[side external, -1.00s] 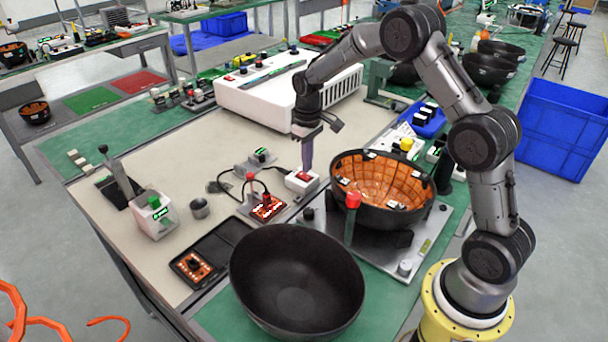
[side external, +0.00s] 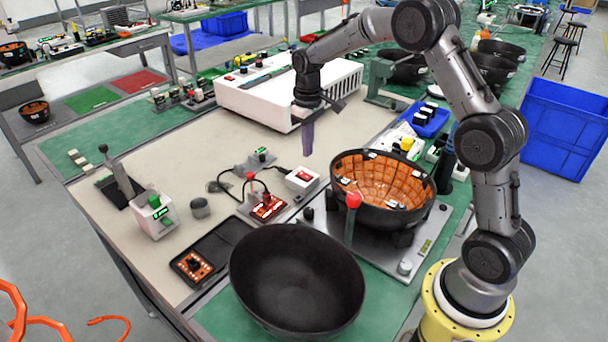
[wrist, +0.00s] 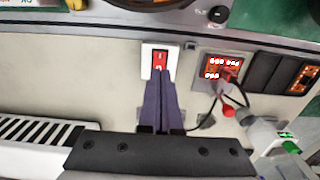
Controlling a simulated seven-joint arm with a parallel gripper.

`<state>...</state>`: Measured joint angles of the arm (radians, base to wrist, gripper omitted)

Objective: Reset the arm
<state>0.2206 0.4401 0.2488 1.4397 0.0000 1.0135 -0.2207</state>
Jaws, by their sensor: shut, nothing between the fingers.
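My gripper (side external: 307,150) is shut and empty, its purple fingers pointing down above the bench in the side external view. In the wrist view the closed fingers (wrist: 161,80) point toward a white switch box with a red rocker (wrist: 160,57). This switch box (side external: 302,179) stands on the bench below and slightly to the left of the black bowl with an orange lining; a clear gap lies between the fingertips and the box in the side external view.
The orange-lined bowl (side external: 345,213) sits on a plate at the right. A large empty black bowl (side external: 295,280) stands in front. A red board with a cable (side external: 267,207) is left of the switch box. A white machine (side external: 262,100) stands behind.

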